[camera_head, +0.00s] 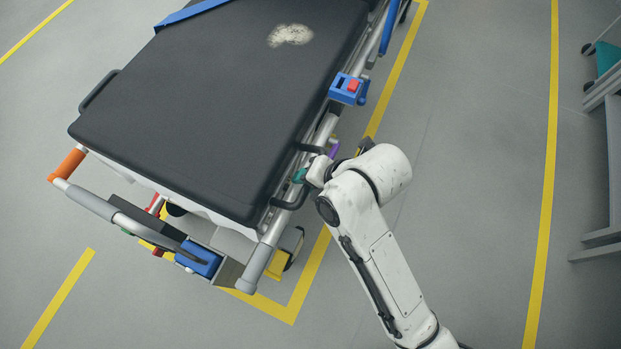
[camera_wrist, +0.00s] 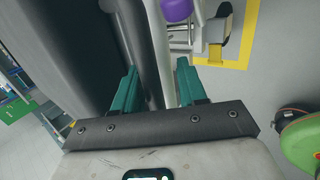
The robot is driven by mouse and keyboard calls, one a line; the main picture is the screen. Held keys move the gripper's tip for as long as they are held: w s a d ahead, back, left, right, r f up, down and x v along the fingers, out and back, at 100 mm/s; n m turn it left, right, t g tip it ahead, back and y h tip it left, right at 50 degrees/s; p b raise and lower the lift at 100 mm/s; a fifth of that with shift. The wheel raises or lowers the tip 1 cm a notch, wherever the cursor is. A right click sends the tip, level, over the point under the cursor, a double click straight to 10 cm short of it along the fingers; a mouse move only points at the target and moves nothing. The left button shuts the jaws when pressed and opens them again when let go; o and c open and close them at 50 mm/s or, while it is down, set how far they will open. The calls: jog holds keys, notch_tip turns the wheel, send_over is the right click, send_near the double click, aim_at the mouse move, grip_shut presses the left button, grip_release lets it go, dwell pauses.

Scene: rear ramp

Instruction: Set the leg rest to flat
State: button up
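The stretcher's black mattress (camera_head: 205,100) fills the upper left of the head view. Its foot-end section, the leg rest, looks in line with the rest; its exact angle is hard to judge. A black loop handle (camera_head: 291,203) sits on the side near the foot end, beside the silver side rail (camera_head: 262,256). My gripper (camera_head: 301,175) is at this handle, mostly hidden by my wrist. In the wrist view my gripper's green fingers (camera_wrist: 156,80) are apart, with a dark bar (camera_wrist: 131,40) and the silver rail (camera_wrist: 157,45) running between them. I cannot tell whether they touch either.
A blue box with a red button (camera_head: 348,88) sits on the side rail. A purple knob (camera_wrist: 176,10) is just beyond the fingers. An orange grip (camera_head: 68,163) and a blue part (camera_head: 198,258) are at the foot end. A grey frame (camera_head: 604,150) stands right; floor between is clear.

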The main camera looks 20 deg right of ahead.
jog(key=p+v, duration=0.2)
jog(key=v, duration=0.8)
jog(key=shift+s+r+p, duration=0.15)
jog(key=shift+r+p, duration=0.15)
jog(key=shift+p, duration=0.05)
jog(key=shift+d, duration=0.15)
jog(key=s+d+f+m+g+h, duration=0.2)
jog(key=s+d+f+m, duration=0.5)
jog(key=m, duration=0.7)
jog(key=s+d+f+m+g+h, duration=0.3)
jog(key=s+d+m, duration=0.45)
jog(key=m, duration=0.65)
notch_tip(320, 180, up, 12)
jog(key=p, duration=1.2)
jog(key=shift+w+d+t+p, duration=0.25)
jog(key=shift+t+p, duration=0.15)
jog(key=shift+f, duration=0.15)
